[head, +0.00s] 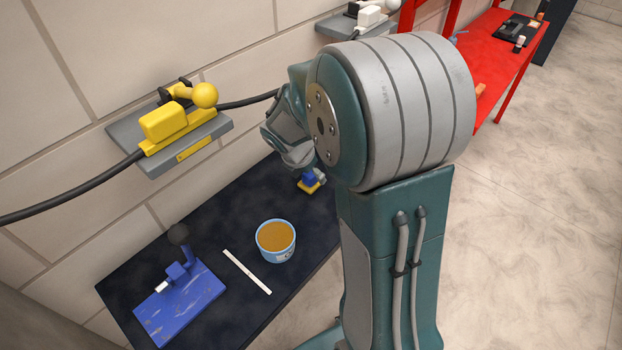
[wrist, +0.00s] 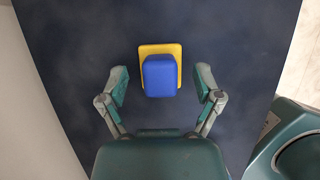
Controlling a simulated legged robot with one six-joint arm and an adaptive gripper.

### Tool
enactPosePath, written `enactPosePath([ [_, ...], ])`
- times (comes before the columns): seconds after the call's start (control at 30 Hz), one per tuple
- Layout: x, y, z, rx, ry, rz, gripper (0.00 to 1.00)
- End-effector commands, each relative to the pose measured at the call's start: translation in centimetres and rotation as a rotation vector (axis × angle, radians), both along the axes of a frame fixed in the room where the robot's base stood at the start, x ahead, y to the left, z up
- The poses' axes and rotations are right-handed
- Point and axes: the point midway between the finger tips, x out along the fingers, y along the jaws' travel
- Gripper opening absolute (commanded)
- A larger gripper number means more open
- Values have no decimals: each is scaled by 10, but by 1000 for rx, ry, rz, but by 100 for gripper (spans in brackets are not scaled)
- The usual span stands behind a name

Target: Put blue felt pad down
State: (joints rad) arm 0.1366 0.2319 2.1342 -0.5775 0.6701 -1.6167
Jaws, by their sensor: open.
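The blue felt pad (wrist: 159,77) shows in the wrist view as a rounded blue block on a flat yellow plate (wrist: 174,49). It lies on the dark table (wrist: 75,50), and it also shows in the head view as a small blue and yellow piece (head: 309,182). My gripper (wrist: 161,83) is open, with one finger on each side of the pad and a clear gap on both sides. The head view shows a fingertip close by the pad, but my arm hides most of the gripper. How high the fingers are above the table is hard to tell.
A blue tub with orange-brown contents (head: 276,240), a white strip (head: 246,271) and a blue base with a clamp-like part (head: 180,300) stand on the table. A wall shelf (head: 130,133) with a yellow device (head: 165,122) juts out above. A red bench (head: 490,62) stands beyond.

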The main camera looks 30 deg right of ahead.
Motion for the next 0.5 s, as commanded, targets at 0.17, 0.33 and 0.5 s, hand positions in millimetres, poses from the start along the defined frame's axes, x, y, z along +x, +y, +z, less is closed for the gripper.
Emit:
enactPosePath([
  [0.17,1,-3,-7,1,-2,1,83],
  [0.33,1,-2,-7,1,-2,1,70],
  [0.5,1,-2,-7,1,-2,1,0],
])
